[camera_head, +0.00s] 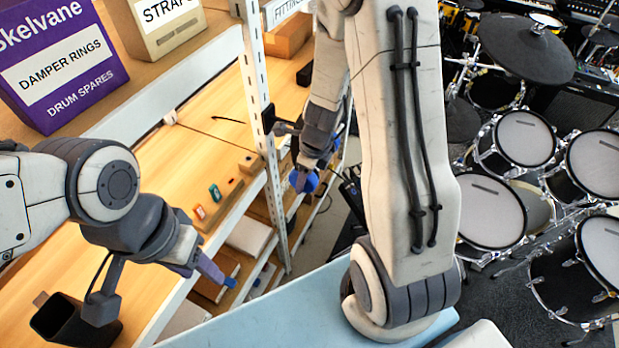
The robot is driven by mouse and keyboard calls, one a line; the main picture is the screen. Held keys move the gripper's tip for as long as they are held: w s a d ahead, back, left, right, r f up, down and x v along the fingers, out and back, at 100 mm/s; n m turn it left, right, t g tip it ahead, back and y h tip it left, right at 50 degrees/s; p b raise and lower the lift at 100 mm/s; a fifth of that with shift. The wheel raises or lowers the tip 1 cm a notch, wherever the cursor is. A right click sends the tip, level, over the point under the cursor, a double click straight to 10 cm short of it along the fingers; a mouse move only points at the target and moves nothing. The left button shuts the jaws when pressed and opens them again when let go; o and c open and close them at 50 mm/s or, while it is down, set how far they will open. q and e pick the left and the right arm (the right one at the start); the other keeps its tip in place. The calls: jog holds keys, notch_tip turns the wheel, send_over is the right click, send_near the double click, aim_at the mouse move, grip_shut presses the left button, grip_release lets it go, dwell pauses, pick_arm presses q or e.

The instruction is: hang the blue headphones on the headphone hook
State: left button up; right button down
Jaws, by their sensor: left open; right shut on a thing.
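My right arm comes down in the middle of the camera_head view. Its gripper (304,168) is shut on the blue headphones (304,183), beside the white upright of the shelf rack. Only a small blue rounded part of the headphones shows; the gripper hides most of the rest. I cannot make out the headphone hook for certain; dark parts near the upright and my wrist are too small to tell. My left gripper (214,272) is open and empty at lower left, in front of the wooden shelves and apart from the headphones.
The perforated white upright (258,100) stands left of my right gripper. A purple damper rings box (62,62) and a straps box (160,25) sit on the top shelf. A black bin (75,325) is at lower left. Drums (525,138) fill the right side.

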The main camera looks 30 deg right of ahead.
jog(key=shift+w+a+f+p, duration=0.2)
jog(key=shift+w+a+f, duration=0.1)
jog(key=shift+w+a, duration=0.35)
jog(key=shift+w+a+f+p, duration=0.2)
jog(key=shift+w+a+f, duration=0.2)
jog(key=shift+w, duration=0.35)
jog(key=shift+w+a+f+p, duration=0.2)
jog(key=shift+w+a+f, duration=0.05)
jog(key=shift+w+a, duration=0.4)
jog(key=shift+c, duration=0.8)
grip_release()
jog(key=r+p, duration=0.1)
jog(key=r, duration=0.2)
jog(key=r+p, duration=0.1)
jog(key=r, duration=0.2)
jog(key=s+d+r+p, duration=0.1)
jog(key=r+p, duration=0.1)
jog(key=r, duration=0.1)
jog(key=shift+s+d+r, duration=0.1)
jog(key=shift+s+r, duration=0.1)
jog(key=shift+r, duration=0.5)
